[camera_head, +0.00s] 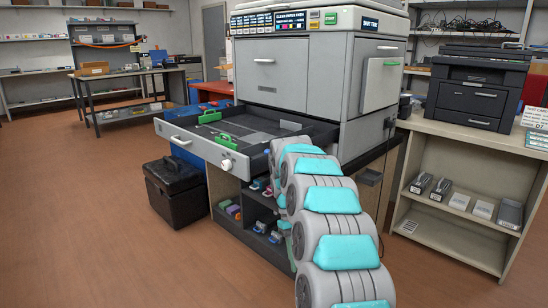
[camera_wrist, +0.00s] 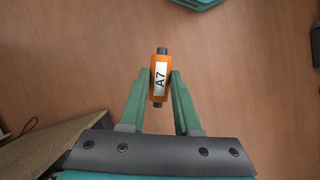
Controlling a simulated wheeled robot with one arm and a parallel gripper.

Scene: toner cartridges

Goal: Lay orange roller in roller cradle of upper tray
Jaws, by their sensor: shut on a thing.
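The orange roller (camera_wrist: 160,91), with black ends and a white label reading A7, sits between the green fingers of my gripper (camera_wrist: 160,78) in the wrist view. The fingers are shut on its sides, and wooden floor shows beneath it. In the head view my gripper and the roller are hidden behind my arm. The upper tray (camera_head: 196,145) is pulled out of the large grey printer (camera_head: 280,75). I cannot make out which part is the roller cradle.
A black box (camera_head: 175,188) stands on the floor left of the printer stand. Shelves under the tray hold small coloured items. A beige shelf unit (camera_head: 465,150) with a black printer (camera_head: 480,88) stands at right. The floor at left is clear.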

